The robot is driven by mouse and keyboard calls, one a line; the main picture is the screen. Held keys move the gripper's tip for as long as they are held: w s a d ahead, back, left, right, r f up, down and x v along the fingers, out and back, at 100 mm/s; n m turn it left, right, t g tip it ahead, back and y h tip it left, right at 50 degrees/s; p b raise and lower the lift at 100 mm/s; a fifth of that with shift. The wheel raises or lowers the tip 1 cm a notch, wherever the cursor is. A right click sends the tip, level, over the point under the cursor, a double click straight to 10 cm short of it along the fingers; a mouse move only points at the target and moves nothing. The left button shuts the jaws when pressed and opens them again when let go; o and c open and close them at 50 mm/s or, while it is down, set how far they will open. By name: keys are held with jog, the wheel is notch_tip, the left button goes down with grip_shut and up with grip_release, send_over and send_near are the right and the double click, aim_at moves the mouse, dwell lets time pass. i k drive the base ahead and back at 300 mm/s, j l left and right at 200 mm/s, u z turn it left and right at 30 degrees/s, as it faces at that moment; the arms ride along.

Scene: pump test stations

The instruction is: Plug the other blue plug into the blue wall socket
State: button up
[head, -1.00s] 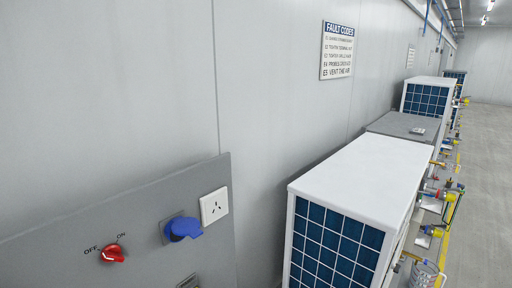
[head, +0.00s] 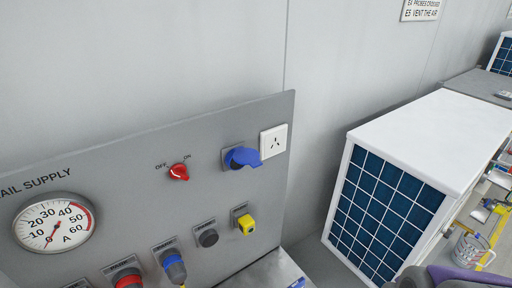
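The blue wall socket (head: 241,157) is on the grey wall panel, right of the red OFF/ON switch; its blue lid or hood sticks out to the right. I cannot see whether anything is inside it. Lower on the panel, a blue and grey connector (head: 173,266) has a yellow cable end below it. A small blue piece (head: 298,283) shows at the bottom edge, over a grey surface; it is cut off, so I cannot tell if it is a plug. My gripper is not in view.
The panel (head: 120,165) also holds a gauge (head: 54,223), a red switch (head: 179,172), a white outlet (head: 273,141), a yellow connector (head: 245,223) and a red one (head: 127,279). A white unit (head: 432,130) stands to the right. A clear jug (head: 468,248) is beyond it.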

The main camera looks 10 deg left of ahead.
aim_at(175, 269)
jog(key=u, duration=1.8)
